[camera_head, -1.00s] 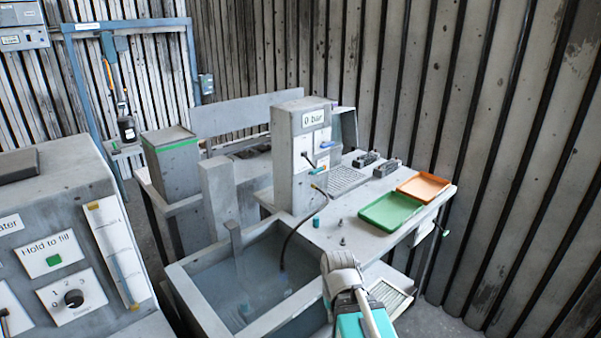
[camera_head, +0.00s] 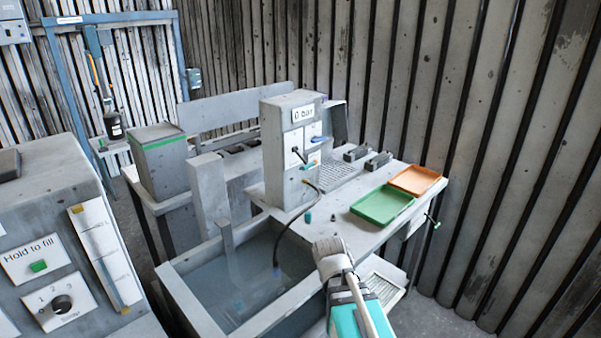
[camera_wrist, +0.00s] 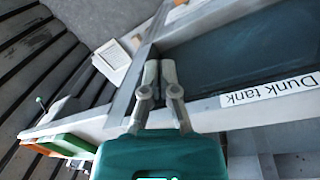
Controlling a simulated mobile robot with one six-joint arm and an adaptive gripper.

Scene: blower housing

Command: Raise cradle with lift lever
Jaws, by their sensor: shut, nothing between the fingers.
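The dunk tank (camera_head: 222,238) is an open grey trough with murky water. Small shapes under the water are blurred, and I cannot make out the cradle. A thin lever with a green knob (camera_head: 436,224) sticks out at the right end of the bench; I cannot tell if it is the lift lever. A green-tipped rod also shows at the left of the wrist view (camera_wrist: 39,101). My gripper (camera_wrist: 160,64) is shut and empty, its fingertips in front of the tank's rim in the wrist view. The tank there carries a "Dunk tank" label (camera_wrist: 268,91).
A grey pillar reading "0 bar" (camera_head: 303,113) stands on the bench, with a dark hose (camera_head: 290,223) into the tank. A green tray (camera_head: 382,205) and an orange tray (camera_head: 414,180) lie on the bench. A control console (camera_head: 60,225) stands at left. Bare floor (camera_head: 440,318) shows at right.

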